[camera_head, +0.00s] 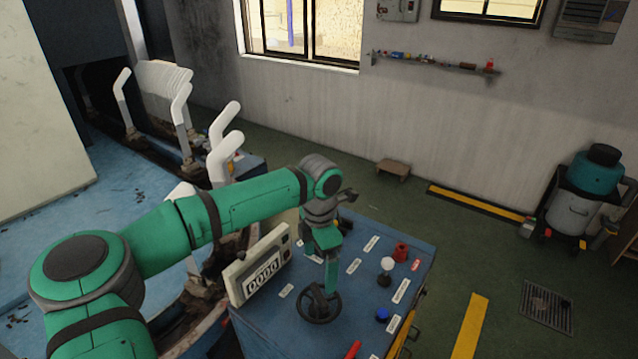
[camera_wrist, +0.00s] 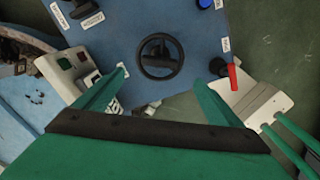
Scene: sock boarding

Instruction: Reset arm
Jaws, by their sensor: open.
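My green arm reaches from the lower left across the head view, and its wrist bends down over the blue control cabinet (camera_head: 330,325). My gripper (camera_head: 331,275) points down above the cabinet top, close to the black handwheel (camera_head: 318,303). In the wrist view the two green fingers of my gripper (camera_wrist: 160,85) stand wide apart with nothing between them. The handwheel (camera_wrist: 160,56) shows beyond the fingertips, between them in the picture. I cannot tell exactly how high the gripper is above it.
A counter box (camera_head: 260,270) reading 0000 stands at the cabinet's left edge. A red button (camera_head: 401,250), white knob (camera_head: 388,264), blue button (camera_head: 382,314) and red-handled lever (camera_head: 353,349) are on the cabinet top. White sock forms (camera_head: 222,150) stand behind my arm.

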